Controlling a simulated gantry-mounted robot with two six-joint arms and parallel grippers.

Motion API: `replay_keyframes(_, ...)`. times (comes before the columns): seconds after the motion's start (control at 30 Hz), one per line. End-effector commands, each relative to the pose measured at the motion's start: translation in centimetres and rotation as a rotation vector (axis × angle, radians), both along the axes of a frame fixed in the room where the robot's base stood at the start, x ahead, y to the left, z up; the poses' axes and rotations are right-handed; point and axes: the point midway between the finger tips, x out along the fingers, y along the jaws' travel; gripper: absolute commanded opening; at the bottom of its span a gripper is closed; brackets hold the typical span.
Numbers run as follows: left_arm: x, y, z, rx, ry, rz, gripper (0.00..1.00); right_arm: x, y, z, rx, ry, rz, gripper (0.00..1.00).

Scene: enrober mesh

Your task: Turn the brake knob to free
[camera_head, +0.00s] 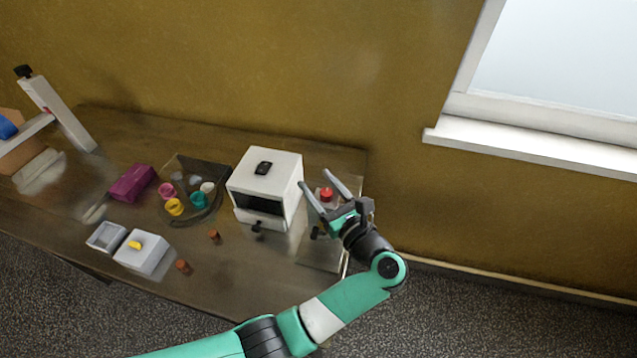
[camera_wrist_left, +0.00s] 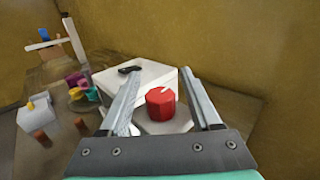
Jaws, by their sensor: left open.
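A red knob (camera_head: 326,194) stands near the right end of the table, just right of the white box. In the left wrist view the red knob (camera_wrist_left: 160,105) is a faceted cylinder with a small white mark on its top edge. My left gripper (camera_head: 322,178) is open, with one finger on either side of the knob in the picture. In the wrist view its fingers (camera_wrist_left: 168,82) are wide apart, with clear gaps to the knob. I cannot tell how far above the knob they are. My right gripper is not in view.
The white box (camera_head: 264,166) with a black part on top stands left of the gripper. A dark tray (camera_head: 216,163) with coloured cups, a purple block (camera_head: 132,183) and a grey box (camera_head: 142,252) with a yellow part are farther left. A wall rises behind the table.

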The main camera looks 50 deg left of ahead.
Motion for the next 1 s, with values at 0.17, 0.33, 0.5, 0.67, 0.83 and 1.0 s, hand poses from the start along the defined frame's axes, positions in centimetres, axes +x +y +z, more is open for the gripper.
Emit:
replay_keyframes(0.17,-0.4,-2.6,0.0,0.001,0.000,-0.005,0.64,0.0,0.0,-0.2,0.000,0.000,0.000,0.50)
replay_keyframes(0.33,-1.1,-6.7,-0.1,0.000,-0.001,-0.005,0.64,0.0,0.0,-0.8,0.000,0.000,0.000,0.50)
replay_keyframes(0.5,-1.7,-9.9,-0.1,0.001,-0.001,-0.003,0.64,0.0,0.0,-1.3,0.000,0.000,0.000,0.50)
replay_keyframes(0.67,-2.0,-11.2,0.0,0.000,-0.001,-0.001,0.64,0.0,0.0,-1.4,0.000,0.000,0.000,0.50)
replay_keyframes(0.83,-2.1,-11.3,0.0,0.000,-0.001,0.000,0.64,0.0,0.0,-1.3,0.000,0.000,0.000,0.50)
replay_keyframes(1.0,-2.1,-11.2,0.0,0.000,-0.001,0.000,0.64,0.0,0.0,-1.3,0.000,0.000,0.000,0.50)
